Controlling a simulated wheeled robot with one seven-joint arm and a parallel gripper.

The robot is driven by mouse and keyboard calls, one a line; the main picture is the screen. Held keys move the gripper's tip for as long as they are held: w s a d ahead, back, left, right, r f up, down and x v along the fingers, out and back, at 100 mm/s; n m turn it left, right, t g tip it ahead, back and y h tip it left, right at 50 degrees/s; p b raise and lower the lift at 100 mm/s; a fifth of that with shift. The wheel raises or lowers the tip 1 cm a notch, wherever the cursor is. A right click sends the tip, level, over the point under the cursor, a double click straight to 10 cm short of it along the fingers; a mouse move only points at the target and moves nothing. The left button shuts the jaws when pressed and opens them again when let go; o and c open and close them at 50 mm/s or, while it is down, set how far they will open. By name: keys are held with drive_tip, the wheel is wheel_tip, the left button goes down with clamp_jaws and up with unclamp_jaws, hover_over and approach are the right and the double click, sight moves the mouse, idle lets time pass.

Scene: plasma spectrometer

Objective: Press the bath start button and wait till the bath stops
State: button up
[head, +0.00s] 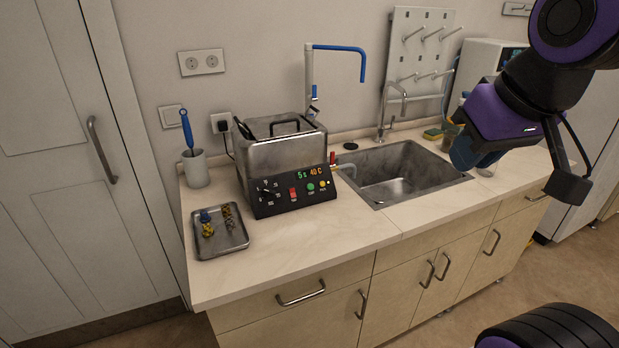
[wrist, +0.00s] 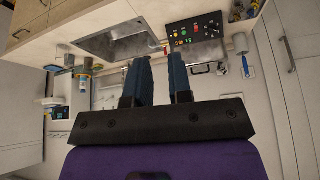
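The steel bath (head: 283,158) stands on the counter with its lid on. Its black control panel (head: 295,190) has a lit display (head: 310,173) that seems to read 5 s and 40 C. Below the display are a red switch (head: 293,193), a green button (head: 310,187) and a yellow button (head: 323,186). Their labels are too small to read. The panel also shows upside down in the wrist view (wrist: 208,36). My gripper (head: 467,153) is over the right side of the sink, well apart from the panel. In the wrist view its two blue fingers (wrist: 160,75) are parted, with nothing between them.
A sink (head: 405,172) with a tap (head: 390,115) lies right of the bath. A steel tray (head: 220,232) with small parts is at the front left, and a cup with a blue-handled brush (head: 195,165) stands behind it. The counter front (head: 320,250) is clear.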

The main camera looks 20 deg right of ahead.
clamp_jaws()
idle(1.4)
